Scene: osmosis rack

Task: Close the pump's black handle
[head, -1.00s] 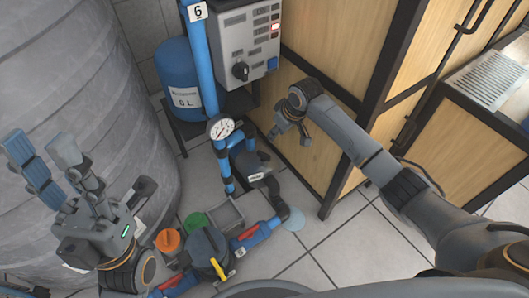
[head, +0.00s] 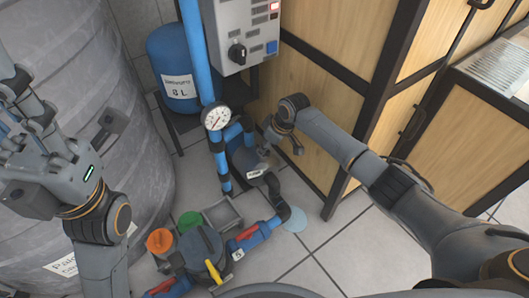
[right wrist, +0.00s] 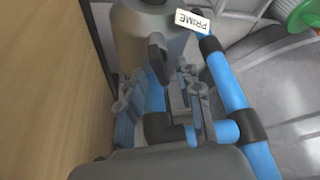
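The pump (head: 242,156) stands on the floor below the pressure gauge; its PRIME label (head: 254,173) also shows in the right wrist view (right wrist: 193,20). There, a black lever (right wrist: 157,55), which looks like the handle, projects from the grey pump body (right wrist: 140,35). My right gripper (head: 283,143) is beside the pump in the head view. Its fingers (right wrist: 160,98) are spread in the right wrist view, with the lever appearing between them; contact is unclear. In the head view the handle is hard to make out. My left gripper (head: 18,112) is open and empty before the grey tank.
Blue pipes and the gauge (head: 216,118) rise beside the pump. A wooden cabinet (head: 310,140) stands close on the right. The tiled floor at right front is clear.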

